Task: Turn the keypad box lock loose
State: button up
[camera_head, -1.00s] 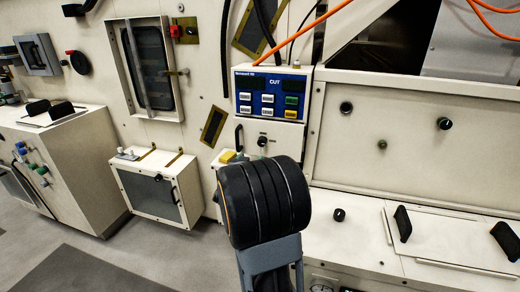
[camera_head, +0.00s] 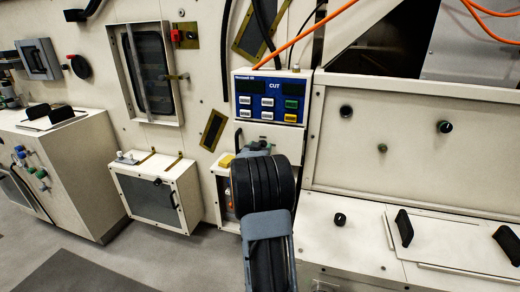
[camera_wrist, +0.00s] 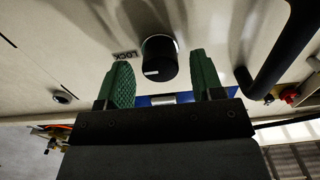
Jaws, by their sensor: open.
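The keypad box (camera_head: 270,98) has a blue panel with several buttons and stands on the wall right of centre in the head view. Its lock is a round black knob (camera_wrist: 159,58) with a white mark, beside a "LOCK" label (camera_wrist: 125,55) in the wrist view. My gripper (camera_wrist: 160,72) is open, with one green finger on each side of the knob's lower part; I cannot tell whether either touches it. In the head view my gripper (camera_head: 256,148) and wrist hide the knob.
A black bar handle (camera_wrist: 285,50) stands out close to the right finger. Orange cables (camera_head: 310,35) hang above the keypad box. A panel with several knobs (camera_head: 420,140) lies to the right. Floor (camera_head: 150,250) is free at lower left.

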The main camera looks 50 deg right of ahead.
jog(key=shift+a, duration=0.1)
jog(key=c, duration=0.9)
jog(key=shift+c, duration=0.2)
jog(key=shift+r+n+p, duration=0.1)
jog(key=shift+n+p, duration=0.2)
jog(key=shift+p, duration=0.05)
jog(key=shift+r+n+p, duration=0.1)
jog(key=shift+n+p, duration=0.85)
jog(key=shift+n, duration=0.05)
jog(key=shift+w+f+n+p, duration=0.15)
jog(key=shift+n+p, duration=2.05)
jog(key=shift+n, duration=1.6)
jog(key=shift+s+f+n+p, duration=0.15)
jog(key=shift+n+p, duration=2)
jog(key=shift+n, duration=1.65)
jog(key=shift+w, duration=0.1)
